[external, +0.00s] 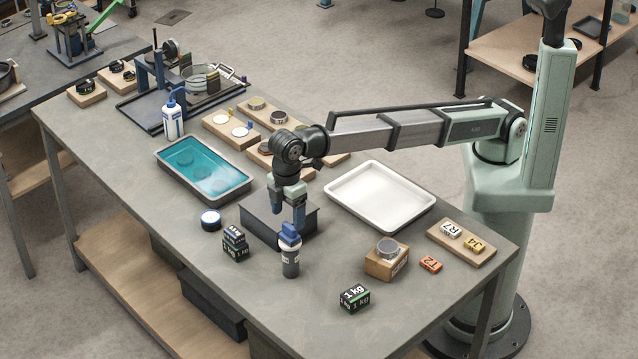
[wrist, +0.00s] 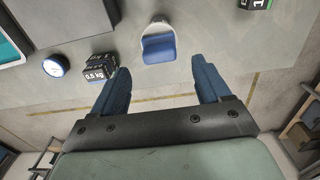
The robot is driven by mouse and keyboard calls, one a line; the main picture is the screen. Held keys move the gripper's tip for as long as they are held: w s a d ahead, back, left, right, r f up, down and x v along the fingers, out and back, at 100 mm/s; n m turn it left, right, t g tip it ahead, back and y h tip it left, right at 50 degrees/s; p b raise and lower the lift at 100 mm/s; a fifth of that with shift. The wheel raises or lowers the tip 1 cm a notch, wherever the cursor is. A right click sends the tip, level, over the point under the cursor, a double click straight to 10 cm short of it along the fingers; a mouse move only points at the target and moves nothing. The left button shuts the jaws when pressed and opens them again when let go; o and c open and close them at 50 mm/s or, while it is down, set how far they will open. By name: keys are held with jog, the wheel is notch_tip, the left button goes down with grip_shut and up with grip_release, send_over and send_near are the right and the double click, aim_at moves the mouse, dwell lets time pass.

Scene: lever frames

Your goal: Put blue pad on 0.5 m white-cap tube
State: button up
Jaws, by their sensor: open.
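A dark upright tube (external: 290,266) with a pale band stands on the bench near its front edge. A blue piece (external: 290,234), which looks like the pad, is at its top; in the wrist view the blue piece (wrist: 158,48) shows with a white rim at its far side. I cannot tell whether it lies flat or how it is seated. My gripper (external: 289,214) points down just above and behind the tube top. In the wrist view my gripper (wrist: 161,68) has its blue fingers wide apart and empty, with the blue piece beyond and between the tips.
A black 0.5 kg block (external: 235,245) and a round white-topped disc (external: 210,220) stand left of the tube. A dark grey box (external: 262,228) is behind it. A 1 kg block (external: 354,298) and wooden block (external: 385,264) are right. A white tray (external: 336,198) lies further back.

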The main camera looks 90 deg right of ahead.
aim_at(288, 226)
jog(key=shift+r, duration=2.9)
